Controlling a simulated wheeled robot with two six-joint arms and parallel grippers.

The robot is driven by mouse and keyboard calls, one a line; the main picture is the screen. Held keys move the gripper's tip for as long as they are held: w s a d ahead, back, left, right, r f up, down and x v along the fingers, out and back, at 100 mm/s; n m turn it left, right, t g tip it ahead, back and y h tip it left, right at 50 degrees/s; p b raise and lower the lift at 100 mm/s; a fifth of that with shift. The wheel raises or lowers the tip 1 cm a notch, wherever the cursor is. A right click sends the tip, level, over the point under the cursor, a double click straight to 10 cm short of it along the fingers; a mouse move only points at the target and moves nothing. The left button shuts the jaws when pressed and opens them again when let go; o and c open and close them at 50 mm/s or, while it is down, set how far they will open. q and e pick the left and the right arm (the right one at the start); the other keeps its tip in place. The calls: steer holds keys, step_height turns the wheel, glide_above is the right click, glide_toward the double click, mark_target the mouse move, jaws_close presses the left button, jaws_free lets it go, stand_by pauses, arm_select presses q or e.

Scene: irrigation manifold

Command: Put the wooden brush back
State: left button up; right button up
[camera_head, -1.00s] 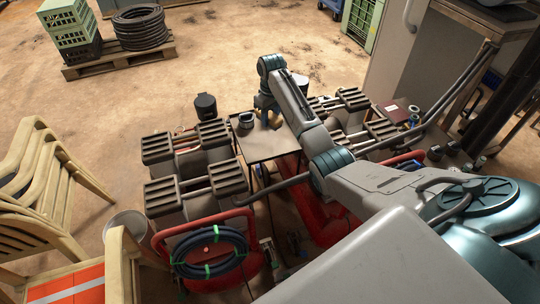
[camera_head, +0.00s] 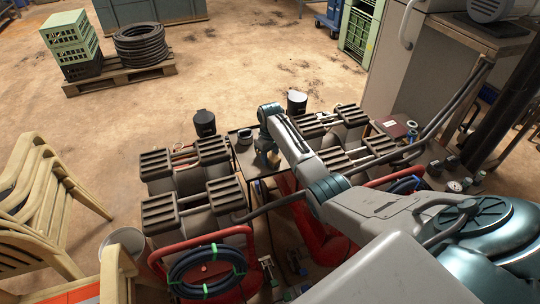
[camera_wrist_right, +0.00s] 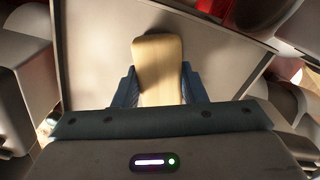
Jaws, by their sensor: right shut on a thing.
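The wooden brush shows as a pale, round-ended wooden block in the right wrist view (camera_wrist_right: 158,62). My right gripper (camera_wrist_right: 158,88) is shut on it, one blue-grey finger at each side. In the head view my right gripper (camera_head: 267,158) points down over the small grey table (camera_head: 243,164) between the machine blocks. The brush is small there and partly hidden by the gripper. The wrist view shows the pale tabletop (camera_wrist_right: 100,55) beneath the brush, but I cannot tell whether they touch. My left gripper is not in view.
A dark cup (camera_head: 245,136) stands on the table near the gripper. Grey blocks with ribbed dark tops (camera_head: 207,202) flank the table. Dark bins (camera_head: 204,123) and (camera_head: 297,102) stand behind. A coiled hose (camera_head: 206,272) hangs in front.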

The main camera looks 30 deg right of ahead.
mark_target(270, 154)
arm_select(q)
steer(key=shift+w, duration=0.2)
arm_select(e)
steer(key=o, duration=1)
steer(key=shift+f, duration=0.1)
steer(key=shift+o, duration=0.2)
arm_select(q)
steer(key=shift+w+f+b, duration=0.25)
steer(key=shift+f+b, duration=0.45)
steer(key=shift+b, duration=0.1)
arm_select(e)
step_height(270, 154, up, 12)
steer(key=shift+r, duration=0.2)
